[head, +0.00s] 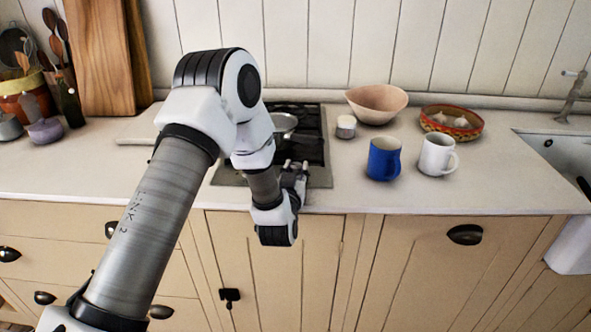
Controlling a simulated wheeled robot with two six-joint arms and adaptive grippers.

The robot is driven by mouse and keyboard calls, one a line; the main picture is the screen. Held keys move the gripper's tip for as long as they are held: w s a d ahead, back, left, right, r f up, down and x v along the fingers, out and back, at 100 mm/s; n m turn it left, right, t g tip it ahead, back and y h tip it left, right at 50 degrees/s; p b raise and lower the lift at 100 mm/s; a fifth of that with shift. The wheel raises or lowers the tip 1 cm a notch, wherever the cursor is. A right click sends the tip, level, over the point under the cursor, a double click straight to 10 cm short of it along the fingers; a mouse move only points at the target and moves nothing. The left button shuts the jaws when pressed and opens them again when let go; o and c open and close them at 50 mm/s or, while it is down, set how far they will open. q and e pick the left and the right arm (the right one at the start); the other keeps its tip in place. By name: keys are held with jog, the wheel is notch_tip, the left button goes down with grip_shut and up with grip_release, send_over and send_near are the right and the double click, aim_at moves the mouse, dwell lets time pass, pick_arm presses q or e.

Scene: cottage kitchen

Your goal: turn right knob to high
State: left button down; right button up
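The black cooktop (313,120) is set in the counter, with a steel front strip (319,178) along its near edge. My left arm reaches in from the left and covers much of the cooktop. My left gripper (295,168) is low over the front strip, toward its right part, pointing at the cooktop. Two small pale tips show at its far end; I cannot tell whether they are fingertips or knobs, nor whether the gripper is open. The right knob cannot be made out, and its setting is not visible. My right gripper is not in view.
A pan (283,122) sits on the cooktop. To the right are a small jar (346,127), a pink bowl (377,103), a blue mug (384,159), a white mug (437,154) and a patterned dish (468,133).

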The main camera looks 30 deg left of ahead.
pick_arm(q)
jog(key=shift+w+d+n+g+y+b, duration=0.1)
jog(key=shift+n+g+y+b, duration=0.2)
jog(key=shift+n+y+b, duration=0.15)
jog(key=shift+n+y, duration=0.25)
jog(key=shift+y, duration=0.2)
jog(key=shift+g, duration=0.3)
jog(key=c, duration=0.8)
grip_release()
jog(key=v, duration=1.2)
jog(key=shift+f, duration=0.1)
